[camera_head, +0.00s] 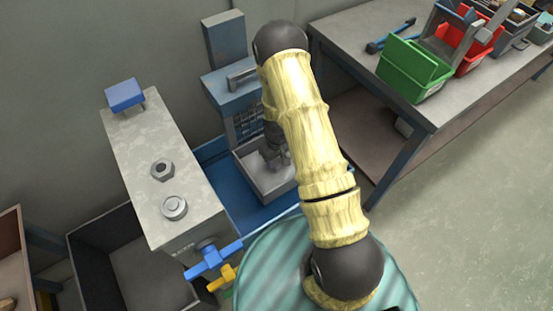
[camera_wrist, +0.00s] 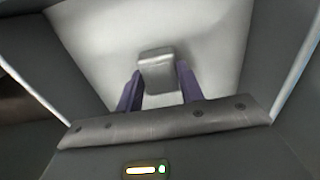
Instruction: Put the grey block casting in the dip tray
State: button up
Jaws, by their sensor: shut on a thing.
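My gripper (camera_wrist: 158,88) has its two purple fingers closed on the sides of the grey block casting (camera_wrist: 156,66). The casting is a small smooth block with rounded edges, and pale grey surface lies behind it in the wrist view. In the head view my dark gripper (camera_head: 275,155) points down at the pale dip tray (camera_head: 265,191), at or just above its inside. The casting cannot be made out there. Whether the casting touches the tray floor I cannot tell.
A blue-grey machine column (camera_head: 225,40) stands behind the tray. A bench with a green bin (camera_head: 412,68) and a red bin is at right.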

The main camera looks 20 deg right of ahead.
aim_at(276, 162)
jog(key=shift+f, duration=0.15)
jog(key=o, duration=1.1)
notch_tip(276, 162, up, 12)
jog(key=shift+s+r+p, duration=0.1)
jog(key=shift+r+p, duration=0.1)
jog(key=shift+p, duration=0.1)
